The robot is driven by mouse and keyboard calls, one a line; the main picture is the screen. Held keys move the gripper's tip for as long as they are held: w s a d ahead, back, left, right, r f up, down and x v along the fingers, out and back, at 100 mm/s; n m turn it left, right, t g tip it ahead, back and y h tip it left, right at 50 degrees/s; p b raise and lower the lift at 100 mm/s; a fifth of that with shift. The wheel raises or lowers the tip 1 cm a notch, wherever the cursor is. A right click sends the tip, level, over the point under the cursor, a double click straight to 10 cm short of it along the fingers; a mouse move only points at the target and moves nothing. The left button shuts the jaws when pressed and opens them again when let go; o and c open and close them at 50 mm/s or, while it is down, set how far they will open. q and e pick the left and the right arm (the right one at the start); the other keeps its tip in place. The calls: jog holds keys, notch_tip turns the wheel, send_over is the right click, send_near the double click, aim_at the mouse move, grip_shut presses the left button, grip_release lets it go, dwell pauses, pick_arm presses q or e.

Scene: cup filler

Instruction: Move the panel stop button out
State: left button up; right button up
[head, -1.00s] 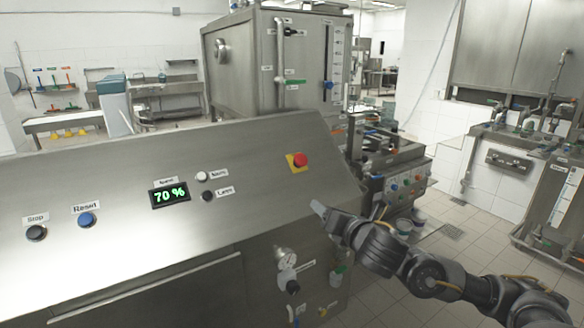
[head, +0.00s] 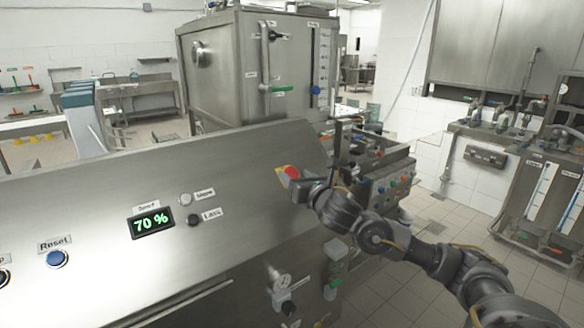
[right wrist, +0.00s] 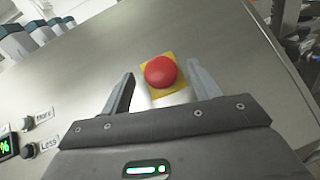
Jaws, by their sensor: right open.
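The panel stop button is a red mushroom button (head: 291,172) on a yellow square plate, on the right part of the sloped steel panel (head: 240,165). It also shows in the right wrist view (right wrist: 160,71), beyond the fingertips and roughly midway between them. My right gripper (head: 291,180) is at the button in the head view and partly hides it. In the right wrist view the right gripper (right wrist: 160,82) is open, with its fingers apart on either side of the button's line and nothing between them. I cannot tell how deep the button sits. My left gripper is not in view.
The panel also has a green 70 % display (head: 152,222), More and Less buttons, a blue Reset button (head: 57,259) and a partly cut-off button at the left edge. A steel tank (head: 240,70) stands behind.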

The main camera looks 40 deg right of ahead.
aim_at(293, 173)
jog(key=shift+w+d+r+p, duration=0.1)
jog(key=shift+w+p, duration=0.05)
jog(key=shift+w, duration=0.4)
jog(key=shift+w+d+p, duration=0.1)
jog(key=shift+w+p, duration=0.05)
jog(key=shift+w, duration=0.8)
grip_shut()
jog(key=shift+s+d+r+b, duration=0.15)
jog(key=shift+s+b, duration=0.1)
jog(key=shift+b, duration=0.2)
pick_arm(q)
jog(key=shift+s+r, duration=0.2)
pick_arm(e)
jog(key=shift+r, duration=0.15)
jog(key=shift+c, duration=2.3)
grip_release()
jog(key=o, duration=0.5)
jog(key=shift+s+r, duration=0.1)
jog(key=shift+s, duration=0.1)
jog(key=shift+c, duration=0.2)
